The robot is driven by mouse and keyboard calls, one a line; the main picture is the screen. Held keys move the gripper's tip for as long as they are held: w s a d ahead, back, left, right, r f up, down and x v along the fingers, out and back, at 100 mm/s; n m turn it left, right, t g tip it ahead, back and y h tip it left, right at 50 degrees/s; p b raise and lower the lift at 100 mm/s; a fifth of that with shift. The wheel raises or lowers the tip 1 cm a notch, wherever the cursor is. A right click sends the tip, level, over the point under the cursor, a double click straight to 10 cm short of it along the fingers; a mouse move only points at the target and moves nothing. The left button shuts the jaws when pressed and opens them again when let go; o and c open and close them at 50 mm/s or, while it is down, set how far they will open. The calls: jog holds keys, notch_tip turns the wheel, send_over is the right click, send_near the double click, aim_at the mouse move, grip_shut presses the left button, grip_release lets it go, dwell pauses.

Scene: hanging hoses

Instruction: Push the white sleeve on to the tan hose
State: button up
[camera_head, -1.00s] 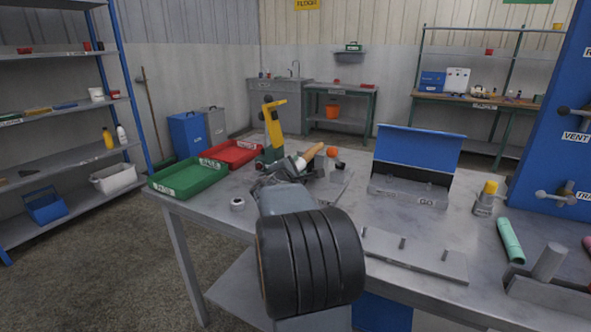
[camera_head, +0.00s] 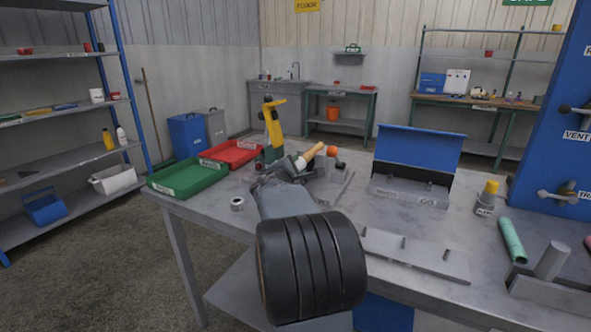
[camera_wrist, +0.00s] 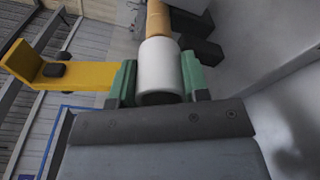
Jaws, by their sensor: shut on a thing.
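The white sleeve (camera_wrist: 160,68) is held between the green jaws of my gripper (camera_wrist: 159,82) in the wrist view. My gripper is shut on it, and its open near end faces the wrist camera. The tan hose (camera_wrist: 159,20) meets the far end of the sleeve, roughly in line with it. How far the hose goes inside is hidden by the sleeve. In the head view the sleeve (camera_head: 300,162) and the tan hose (camera_head: 314,151) show small beyond my arm, with the gripper jaws mostly hidden.
A yellow and green stand (camera_head: 273,128) rises close left of the sleeve; its yellow arm (camera_wrist: 65,76) shows in the wrist view. Green (camera_head: 186,179) and red (camera_head: 232,154) trays lie left. A blue-lidded box (camera_head: 418,150) stands right. A grey pegged plate (camera_head: 415,256) lies nearer.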

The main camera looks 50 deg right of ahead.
jog(key=shift+b+x, duration=0.45)
jog(key=shift+x, duration=0.75)
dwell(0.3)
jog(key=shift+s+a, duration=0.15)
jog(key=shift+s+a+b, duration=0.2)
jog(key=shift+a+b, duration=0.2)
jog(key=shift+a, duration=0.2)
jog(key=shift+b, duration=0.95)
dwell(1.7)
jog(key=shift+x, duration=0.8)
jog(key=o, duration=1.1)
jog(key=shift+r, duration=0.1)
jog(key=shift+c, duration=0.2)
jog(key=shift+s, duration=0.1)
